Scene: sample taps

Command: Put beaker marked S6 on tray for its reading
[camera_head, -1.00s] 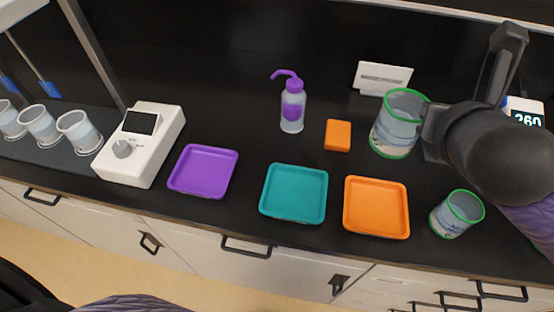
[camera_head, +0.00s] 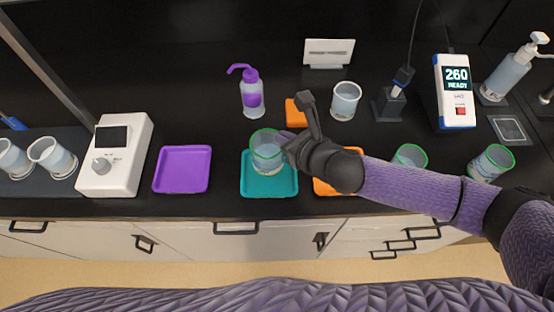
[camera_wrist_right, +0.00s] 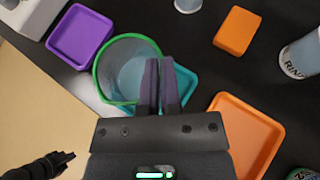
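A clear beaker with a green rim (camera_head: 267,148) is over the teal tray (camera_head: 270,188); it also shows in the right wrist view (camera_wrist_right: 105,62). I cannot tell whether its base touches the tray, and no S6 mark is readable. My right gripper (camera_head: 285,142) reaches it from the right, its fingers (camera_wrist_right: 161,85) close together at the beaker's wall and shut on it. Two other green-rimmed beakers stand at the right, one behind my forearm (camera_head: 408,154) and one farther right (camera_head: 491,162). A black part resembling my left gripper (camera_wrist_right: 55,163) shows at the wrist view's lower left.
A purple tray (camera_head: 182,170) is left of the teal one and an orange tray (camera_head: 325,188) right, partly under my arm. A white-rimmed beaker (camera_head: 345,100), wash bottle (camera_head: 252,95), orange block (camera_head: 294,112) and meter reading 260 READY (camera_head: 455,90) stand behind. A white instrument (camera_head: 115,155) is left.

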